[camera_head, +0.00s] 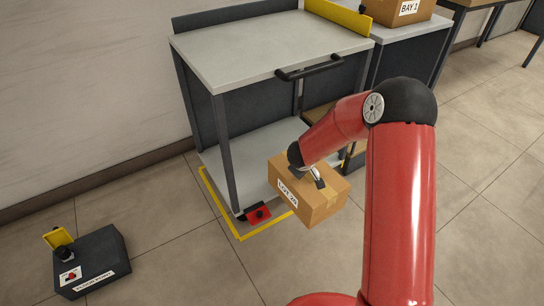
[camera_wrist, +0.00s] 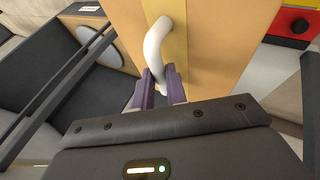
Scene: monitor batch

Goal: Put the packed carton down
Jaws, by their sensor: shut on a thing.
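A brown carton (camera_head: 316,203) labelled "LOT 29" hangs from my gripper (camera_head: 311,175) in front of the grey cart (camera_head: 262,50). In the wrist view the carton (camera_wrist: 250,35) fills the upper middle, with a pale handle (camera_wrist: 156,50) on its taped face. The fingers of my gripper (camera_wrist: 160,88) are shut on that handle. In the head view the carton is tilted and partly covers the cart's lower shelf (camera_head: 255,155). I cannot tell how far it is above the floor.
Yellow tape (camera_head: 240,238) marks the floor around the cart. A red pedal (camera_head: 257,214) sits at the cart's near corner. A dark floor box (camera_head: 92,262) stands at lower left. A "BAY 1" carton (camera_head: 400,10) stands at upper right. Floor between is clear.

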